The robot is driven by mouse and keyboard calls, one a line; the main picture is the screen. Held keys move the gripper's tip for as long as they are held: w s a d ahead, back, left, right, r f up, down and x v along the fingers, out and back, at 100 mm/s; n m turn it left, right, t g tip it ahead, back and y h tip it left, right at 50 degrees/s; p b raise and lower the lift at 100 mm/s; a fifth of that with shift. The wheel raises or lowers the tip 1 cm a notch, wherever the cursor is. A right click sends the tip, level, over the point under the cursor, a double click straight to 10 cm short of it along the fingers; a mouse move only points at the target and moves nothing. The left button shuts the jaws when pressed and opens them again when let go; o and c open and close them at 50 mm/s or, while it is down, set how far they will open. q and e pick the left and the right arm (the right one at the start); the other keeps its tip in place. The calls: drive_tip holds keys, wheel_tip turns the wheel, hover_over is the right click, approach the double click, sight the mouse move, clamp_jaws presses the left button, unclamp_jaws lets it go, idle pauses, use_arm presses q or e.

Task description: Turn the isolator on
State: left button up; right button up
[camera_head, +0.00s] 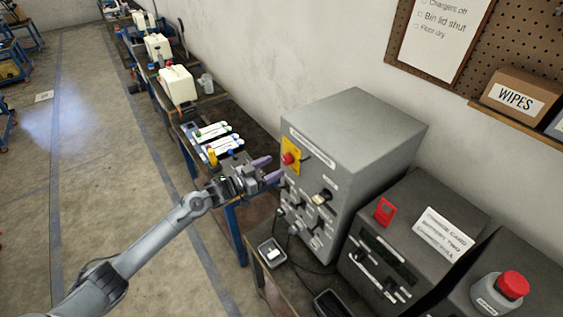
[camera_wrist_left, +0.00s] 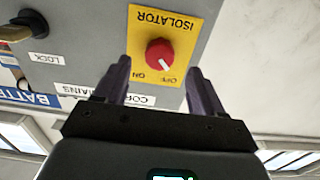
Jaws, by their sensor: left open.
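The isolator is a red round knob (camera_head: 290,158) on a yellow plate (camera_head: 292,150), on the front of a grey cabinet (camera_head: 350,135). In the left wrist view the red knob (camera_wrist_left: 160,55) has a white mark pointing toward the lower right, near the OFF label, on the yellow ISOLATOR plate (camera_wrist_left: 180,17); that view is upside down. My left gripper (camera_head: 270,170) is open in front of the cabinet, just left of and below the knob. In the wrist view its purple fingertips (camera_wrist_left: 160,75) stand apart, either side of the knob, with no visible contact. My right gripper is not in view.
Below the isolator, the cabinet carries a key-like switch (camera_head: 322,197) and several sockets with dark plugs. A dark charger unit (camera_head: 410,240) stands to the right, with a red-topped button (camera_head: 513,284) beyond it.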

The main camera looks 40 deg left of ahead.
sight(284, 161)
use_arm(q)
drive_tip(key=shift+x, duration=2.35)
drive_tip(key=shift+c, duration=0.3)
drive_tip(key=c, duration=1)
